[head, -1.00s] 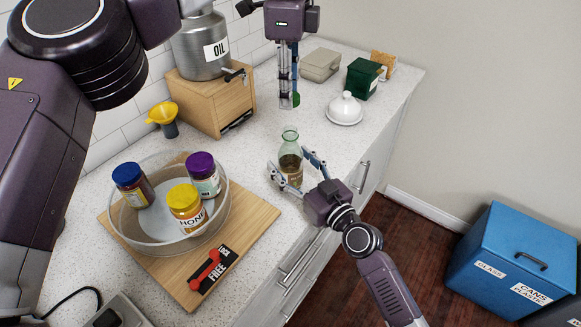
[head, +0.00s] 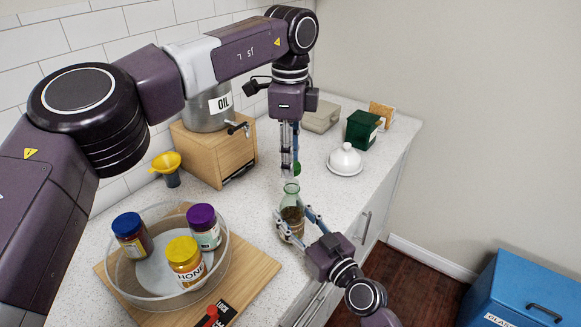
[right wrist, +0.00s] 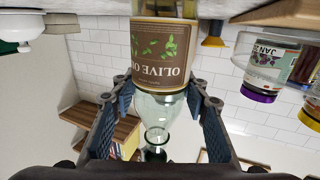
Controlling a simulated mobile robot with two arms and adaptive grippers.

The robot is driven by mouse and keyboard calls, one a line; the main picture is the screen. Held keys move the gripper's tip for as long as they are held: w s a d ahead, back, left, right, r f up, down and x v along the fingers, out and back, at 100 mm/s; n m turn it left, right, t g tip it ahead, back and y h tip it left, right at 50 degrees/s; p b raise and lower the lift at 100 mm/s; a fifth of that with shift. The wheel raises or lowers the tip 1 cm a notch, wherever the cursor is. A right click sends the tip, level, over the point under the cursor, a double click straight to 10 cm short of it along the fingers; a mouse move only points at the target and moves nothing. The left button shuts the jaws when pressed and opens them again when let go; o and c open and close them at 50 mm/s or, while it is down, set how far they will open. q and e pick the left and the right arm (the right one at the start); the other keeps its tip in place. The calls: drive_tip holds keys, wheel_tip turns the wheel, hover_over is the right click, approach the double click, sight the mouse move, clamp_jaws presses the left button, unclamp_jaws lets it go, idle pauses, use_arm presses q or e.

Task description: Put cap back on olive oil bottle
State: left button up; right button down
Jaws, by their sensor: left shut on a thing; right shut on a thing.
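The olive oil bottle (head: 291,215) is green glass and stands upright on the counter near its front edge. Its open neck shows in the right wrist view (right wrist: 155,112), with the picture upside down. My right gripper (head: 299,218) is shut on the bottle from the front, a finger on each side of it. The green cap (head: 297,168) is between the fingertips of my left gripper (head: 291,160), which is shut on it and points straight down. The cap is just above the bottle mouth, and a small gap seems to remain. The left fingers partly hide the cap.
A glass bowl (head: 118,279) with several jars stands on a wooden board (head: 253,275) to the left. A yellow funnel (head: 167,163) and a wooden box (head: 208,152) under the oil tank are behind. A white butter dish (head: 345,160) and green box (head: 362,130) stand at the back right.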

use_arm(q)
drive_tip(key=shift+f, duration=0.55)
drive_tip(key=shift+f, duration=0.1)
drive_tip(key=shift+f, duration=0.8)
drive_tip(key=shift+f, duration=0.6)
